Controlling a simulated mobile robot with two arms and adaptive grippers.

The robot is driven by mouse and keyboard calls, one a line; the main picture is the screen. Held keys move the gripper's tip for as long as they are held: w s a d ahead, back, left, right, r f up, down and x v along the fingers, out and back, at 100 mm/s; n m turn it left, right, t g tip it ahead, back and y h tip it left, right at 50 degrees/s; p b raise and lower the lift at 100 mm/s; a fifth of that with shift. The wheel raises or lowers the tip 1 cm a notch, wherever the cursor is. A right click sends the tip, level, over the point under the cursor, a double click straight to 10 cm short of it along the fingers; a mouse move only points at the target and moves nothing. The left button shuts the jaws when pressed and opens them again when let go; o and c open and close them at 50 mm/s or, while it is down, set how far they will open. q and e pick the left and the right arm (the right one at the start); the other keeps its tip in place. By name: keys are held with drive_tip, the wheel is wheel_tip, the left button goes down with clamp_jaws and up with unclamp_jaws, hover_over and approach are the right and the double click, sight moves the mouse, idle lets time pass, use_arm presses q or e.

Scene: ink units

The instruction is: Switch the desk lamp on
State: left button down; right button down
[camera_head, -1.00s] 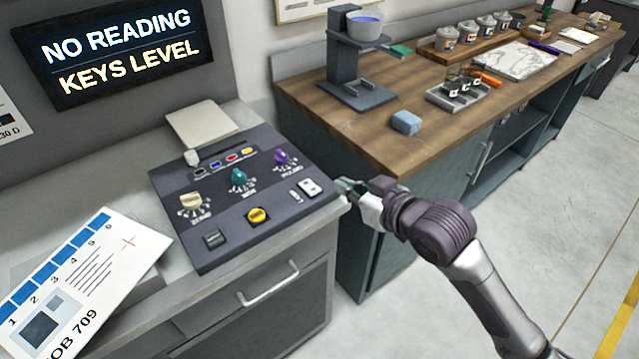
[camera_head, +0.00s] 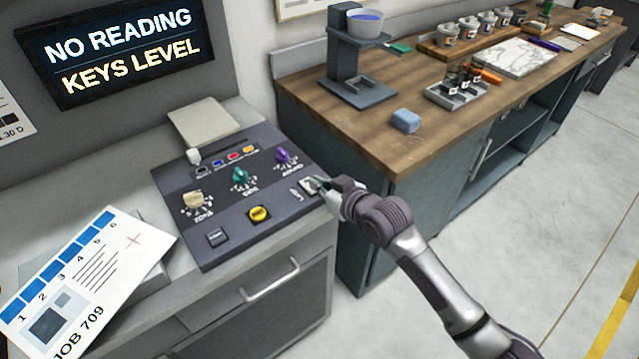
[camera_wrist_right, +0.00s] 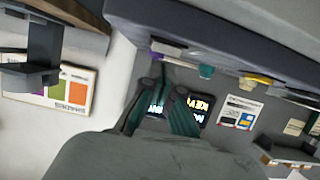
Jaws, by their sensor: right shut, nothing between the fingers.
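A dark control panel (camera_head: 235,230) lies tilted on the grey desk. A white switch (camera_head: 306,185) sits at its right end, partly covered by my right gripper (camera_head: 319,182). The right gripper is shut and empty, its tips at or just over the switch; I cannot tell whether they touch it. In the right wrist view the green fingers (camera_wrist_right: 168,98) point away below the panel's underside-looking edge (camera_wrist_right: 215,50). No lamp that I can clearly identify shows. My left gripper is not in view.
A lit sign (camera_head: 120,50) hangs behind. A wooden bench (camera_head: 370,130) stands to the right.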

drive_tip(key=shift+f, duration=0.3)
drive_tip(key=shift+s+d+f, duration=0.1)
drive_tip(key=shift+s+f, duration=0.1)
drive_tip(key=shift+f, duration=0.3)
drive_tip(key=shift+r, duration=0.1)
drive_tip(key=shift+r+p, duration=0.75)
drive_tip(key=shift+p, duration=0.2)
drive_tip(key=shift+w+r, duration=0.1)
